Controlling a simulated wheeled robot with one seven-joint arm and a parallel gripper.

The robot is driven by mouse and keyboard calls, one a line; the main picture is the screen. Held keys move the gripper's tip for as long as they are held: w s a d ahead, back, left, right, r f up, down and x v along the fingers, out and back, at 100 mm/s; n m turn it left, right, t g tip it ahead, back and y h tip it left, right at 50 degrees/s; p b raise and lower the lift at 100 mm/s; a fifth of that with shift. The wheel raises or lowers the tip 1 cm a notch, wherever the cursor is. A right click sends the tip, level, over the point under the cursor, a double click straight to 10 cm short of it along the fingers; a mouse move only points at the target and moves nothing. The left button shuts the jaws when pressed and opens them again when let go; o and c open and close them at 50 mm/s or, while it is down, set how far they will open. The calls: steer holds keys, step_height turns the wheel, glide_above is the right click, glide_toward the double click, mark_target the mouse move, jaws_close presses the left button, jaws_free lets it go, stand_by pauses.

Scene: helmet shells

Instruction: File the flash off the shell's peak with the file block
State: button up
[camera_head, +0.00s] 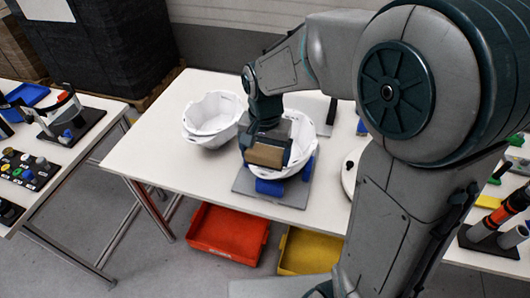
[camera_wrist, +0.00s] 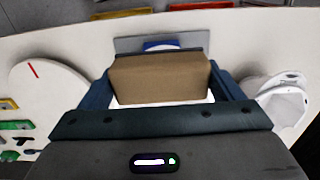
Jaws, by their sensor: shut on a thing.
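My gripper (camera_head: 268,147) is shut on a brown file block (camera_head: 264,156), held across the jaws. In the wrist view the block (camera_wrist: 160,80) fills the space between the two dark blue fingers. A white helmet shell (camera_head: 300,140) sits on blue supports (camera_head: 270,187) on a grey plate (camera_head: 242,182). My gripper and block are over the shell's near left side and hide part of it. I cannot tell whether the block touches the shell. The peak and any flash on it are not clearly visible.
Other nested white shells (camera_head: 205,126) stand left of the plate on the white table (camera_head: 155,152). A round white disc (camera_wrist: 40,95) with a red mark lies on the other side. Red (camera_head: 228,232) and yellow (camera_head: 308,252) bins are below the table's near edge.

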steer(key=shift+m, duration=0.5)
steer(key=shift+a+f+b, duration=0.25)
steer(key=shift+f+b, duration=0.8)
steer(key=shift+f, duration=0.25)
steer(key=shift+a+f+b, duration=0.25)
steer(key=shift+f+b, duration=0.8)
steer(key=shift+f, duration=0.25)
steer(key=shift+f+b, duration=1.1)
steer(key=shift+f, duration=0.3)
